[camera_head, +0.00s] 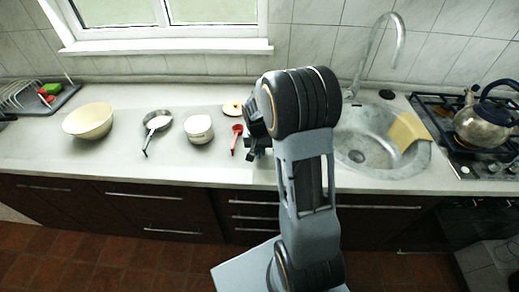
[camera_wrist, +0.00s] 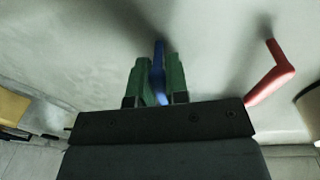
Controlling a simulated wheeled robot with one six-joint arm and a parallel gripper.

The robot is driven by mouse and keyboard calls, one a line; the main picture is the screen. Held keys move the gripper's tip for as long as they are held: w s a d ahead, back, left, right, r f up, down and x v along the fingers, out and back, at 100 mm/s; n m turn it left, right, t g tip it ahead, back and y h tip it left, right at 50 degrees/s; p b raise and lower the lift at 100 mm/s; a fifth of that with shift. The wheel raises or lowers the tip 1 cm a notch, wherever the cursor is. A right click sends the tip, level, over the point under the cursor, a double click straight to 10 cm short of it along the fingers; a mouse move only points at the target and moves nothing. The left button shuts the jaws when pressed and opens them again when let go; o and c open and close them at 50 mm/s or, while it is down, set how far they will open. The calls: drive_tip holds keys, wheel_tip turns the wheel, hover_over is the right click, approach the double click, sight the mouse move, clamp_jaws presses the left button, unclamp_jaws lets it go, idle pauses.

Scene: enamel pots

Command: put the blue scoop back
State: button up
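The blue scoop (camera_wrist: 158,72) shows in the wrist view as a narrow blue piece between the green fingers of my gripper (camera_wrist: 160,82). The fingers lie close on both sides of it, and my gripper looks shut on it. The rest of the scoop is hidden. In the head view my gripper (camera_head: 253,148) is over the counter, left of the sink, partly behind my arm; the blue scoop cannot be made out there. A red scoop (camera_head: 236,139) lies on the counter just left of my gripper, and it also shows at right in the wrist view (camera_wrist: 270,80).
A white pot (camera_head: 199,129), a small pan (camera_head: 157,123) with something white in it and a cream bowl (camera_head: 88,121) stand to the left. The sink (camera_head: 378,153) with a yellow cloth (camera_head: 408,131) and the stove with a kettle (camera_head: 484,126) are right.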

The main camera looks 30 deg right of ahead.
drive_tip(key=o, duration=0.4)
wheel_tip(320, 180, up, 12)
drive_tip(key=a, duration=0.1)
drive_tip(key=shift+s+a+r+n+t+y, duration=0.15)
drive_tip(key=shift+s+a+r+n+t, duration=0.8)
drive_tip(key=shift+s, duration=1.75)
drive_tip(key=shift+s+a+r+n+t+y, duration=0.25)
drive_tip(key=shift+s+a+n, duration=0.8)
drive_tip(key=shift+s+a, duration=1.3)
drive_tip(key=shift+s+a+r+n+t+y, duration=0.1)
drive_tip(key=shift+s+a+r+n+t, duration=0.8)
drive_tip(key=shift+s, duration=2.15)
drive_tip(key=shift+a+f, duration=0.15)
drive_tip(key=shift+f, duration=0.05)
